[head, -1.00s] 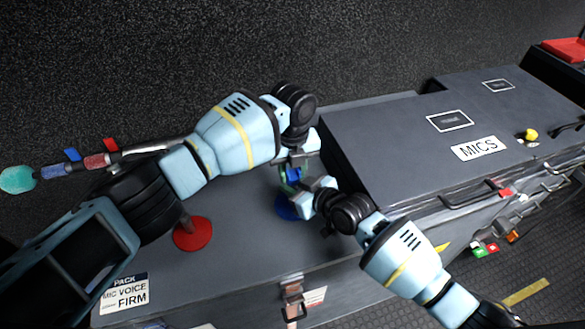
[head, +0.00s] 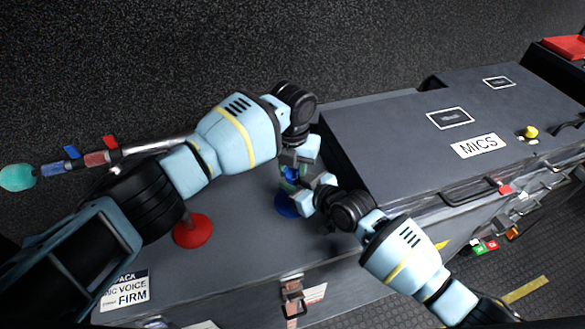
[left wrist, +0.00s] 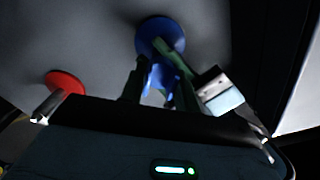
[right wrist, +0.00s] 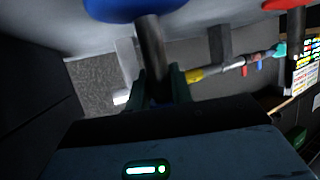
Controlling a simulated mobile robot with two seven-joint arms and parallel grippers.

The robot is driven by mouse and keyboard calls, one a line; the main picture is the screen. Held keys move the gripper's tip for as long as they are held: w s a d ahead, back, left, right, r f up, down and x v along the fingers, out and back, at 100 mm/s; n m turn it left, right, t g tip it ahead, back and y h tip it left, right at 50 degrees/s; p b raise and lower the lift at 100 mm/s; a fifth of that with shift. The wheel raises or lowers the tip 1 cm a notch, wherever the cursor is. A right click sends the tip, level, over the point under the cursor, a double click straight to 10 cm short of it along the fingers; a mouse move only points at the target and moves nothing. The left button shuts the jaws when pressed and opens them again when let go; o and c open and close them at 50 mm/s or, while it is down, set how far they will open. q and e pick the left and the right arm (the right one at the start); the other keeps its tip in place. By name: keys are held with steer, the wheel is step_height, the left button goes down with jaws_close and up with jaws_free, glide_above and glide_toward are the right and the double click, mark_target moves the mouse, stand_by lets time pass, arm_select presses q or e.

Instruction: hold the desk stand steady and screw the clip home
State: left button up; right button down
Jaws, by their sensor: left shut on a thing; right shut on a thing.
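The desk stand has a round blue base (head: 286,205) on the grey case top, and the base also shows in the left wrist view (left wrist: 152,34). Its dark post (right wrist: 152,50) rises between the fingers of my right gripper (head: 299,186), which is shut on it. A small blue clip (head: 292,175) is at the top of the post, partly hidden by both grippers. My left gripper (head: 290,168) is shut on the clip, just above my right gripper. The clip shows between dark fingers in the left wrist view (left wrist: 148,76). The thread between clip and post is hidden.
A red round base (head: 193,231) stands to the left on the case top. A raised grey case marked MICS (head: 410,130) stands close on the right. A teal-headed microphone (head: 17,178) with coloured bands is at far left. Labels (head: 125,291) lie near the front edge.

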arm_select(q)
steer(key=o, duration=1)
steer(key=shift+d, duration=0.1)
steer(key=shift+d+r, duration=0.1)
steer(key=shift+r, duration=2.2)
steer(key=shift+o, duration=0.9)
steer(key=shift+n, duration=0.3)
